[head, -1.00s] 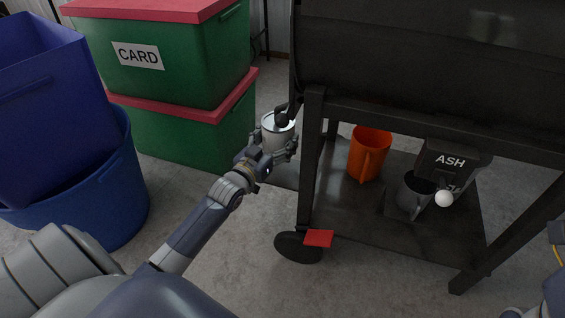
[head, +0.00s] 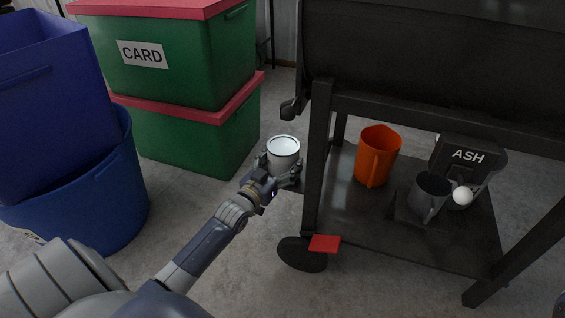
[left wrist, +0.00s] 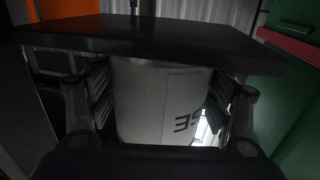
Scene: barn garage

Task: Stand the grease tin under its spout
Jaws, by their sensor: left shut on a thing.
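The grease tin (head: 283,152) is a pale, open-topped can, upright in the head view. My left gripper (head: 279,176) is shut around its sides. The dark spout (head: 291,108) sticks out from the left end of the black barrel grill, above and slightly right of the tin, with a gap in the picture. In the left wrist view the tin (left wrist: 160,105) sits between the fingers, its letters upside down. A dark slab (left wrist: 150,45) crosses the tin's end there. I cannot tell whether the tin touches it. My right gripper is out of view.
The grill cart's leg (head: 318,155) stands close right of the tin. Green crates (head: 185,130) and a blue tub (head: 100,210) stand left.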

